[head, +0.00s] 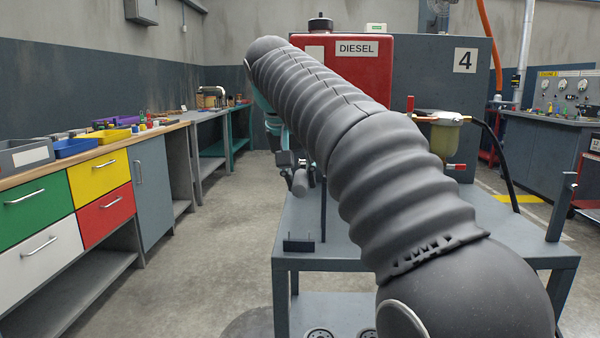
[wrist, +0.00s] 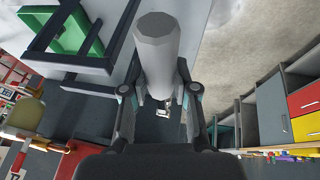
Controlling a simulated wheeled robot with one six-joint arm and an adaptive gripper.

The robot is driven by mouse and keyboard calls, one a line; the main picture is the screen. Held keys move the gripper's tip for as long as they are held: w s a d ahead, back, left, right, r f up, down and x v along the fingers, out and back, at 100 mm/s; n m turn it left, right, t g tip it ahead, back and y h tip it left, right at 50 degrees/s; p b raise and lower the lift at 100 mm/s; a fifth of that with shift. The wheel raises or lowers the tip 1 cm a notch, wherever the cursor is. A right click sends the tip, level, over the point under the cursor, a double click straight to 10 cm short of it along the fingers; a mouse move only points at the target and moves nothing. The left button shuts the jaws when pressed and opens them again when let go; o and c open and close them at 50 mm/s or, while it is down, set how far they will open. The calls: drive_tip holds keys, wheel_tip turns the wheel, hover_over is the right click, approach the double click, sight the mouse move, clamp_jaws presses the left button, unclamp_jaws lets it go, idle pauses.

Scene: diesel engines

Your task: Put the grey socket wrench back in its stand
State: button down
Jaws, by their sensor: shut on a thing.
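My gripper (wrist: 160,110) is shut on the grey socket wrench (wrist: 160,50), whose thick pale-grey round end fills the upper middle of the wrist view. In the head view the wrench (head: 300,182) shows as a short grey cylinder below my gripper (head: 287,162), above the grey bench; my arm hides part of this area. A small dark bracket with two upright prongs (head: 300,244) is on the bench top, below the wrench and apart from it. It may be the stand; I cannot tell for sure. A dark frame around a green part (wrist: 80,35) shows in the wrist view.
A thin dark post (head: 323,210) rises from the bench (head: 400,262) near the bracket. The red diesel tank (head: 345,75) and a glass filter bowl (head: 444,140) stand behind. A workbench with coloured drawers (head: 100,180) is at left, with open floor between.

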drive_tip(key=shift+f, duration=0.9)
drive_tip(key=shift+f+b, duration=2.2)
drive_tip(key=shift+f, duration=0.3)
drive_tip(key=shift+s+f, duration=0.15)
drive_tip(key=shift+f, duration=0.45)
drive_tip(key=shift+c, duration=2.4)
unclamp_jaws()
drive_tip(key=shift+a, duration=0.1)
drive_tip(key=shift+r, duration=0.15)
